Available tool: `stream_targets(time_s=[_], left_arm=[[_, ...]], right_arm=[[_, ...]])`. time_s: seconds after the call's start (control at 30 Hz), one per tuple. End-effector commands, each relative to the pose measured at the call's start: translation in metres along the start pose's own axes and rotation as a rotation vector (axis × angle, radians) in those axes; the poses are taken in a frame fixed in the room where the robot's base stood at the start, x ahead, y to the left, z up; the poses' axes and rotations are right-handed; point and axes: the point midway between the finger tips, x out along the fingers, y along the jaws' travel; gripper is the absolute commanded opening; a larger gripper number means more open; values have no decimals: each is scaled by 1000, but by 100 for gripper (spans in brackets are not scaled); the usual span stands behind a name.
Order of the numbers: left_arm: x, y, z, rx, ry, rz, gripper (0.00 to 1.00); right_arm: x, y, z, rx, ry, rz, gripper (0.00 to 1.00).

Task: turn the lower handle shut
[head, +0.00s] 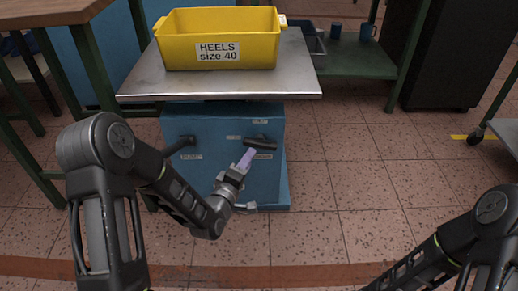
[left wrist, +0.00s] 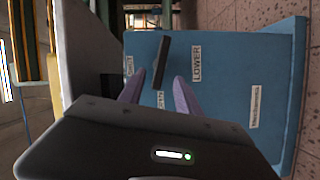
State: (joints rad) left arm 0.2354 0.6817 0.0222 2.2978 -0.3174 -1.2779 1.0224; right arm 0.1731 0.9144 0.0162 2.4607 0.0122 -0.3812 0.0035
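The lower handle is a black bar (head: 260,144) on the front of a blue cabinet (head: 222,172), lying roughly level. In the left wrist view the bar (left wrist: 163,60) is slightly slanted beside the "LOWER" label (left wrist: 196,62). My left gripper (head: 247,158) is in front of the cabinet, just below the handle in the head view. Its two purple fingers (left wrist: 160,94) are apart in the left wrist view, with the bar's near end between or just beyond them. Contact cannot be told. My right gripper is out of view; only its arm shows at lower right.
Another black handle (head: 180,144) is on the cabinet's left side. A steel tabletop (head: 220,88) overhangs the cabinet and carries a yellow "HEELS size 40" crate (head: 218,30). A green shelf (head: 350,62) stands behind right.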

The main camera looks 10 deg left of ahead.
Motion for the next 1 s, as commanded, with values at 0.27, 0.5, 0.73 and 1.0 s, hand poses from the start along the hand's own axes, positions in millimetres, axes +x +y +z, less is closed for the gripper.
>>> stream_targets(time_s=[0.27, 0.5, 0.73, 1.0], left_arm=[[26, -2, 2, 1, -1, 2, 40], [63, -3, 1, 1, 0, 2, 40], [78, -1, 1, 1, -1, -1, 40], [78, -1, 1, 1, -1, -1, 36]], right_arm=[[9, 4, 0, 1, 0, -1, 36], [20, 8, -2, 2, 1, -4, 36], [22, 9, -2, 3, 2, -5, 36], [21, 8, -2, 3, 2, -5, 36]])
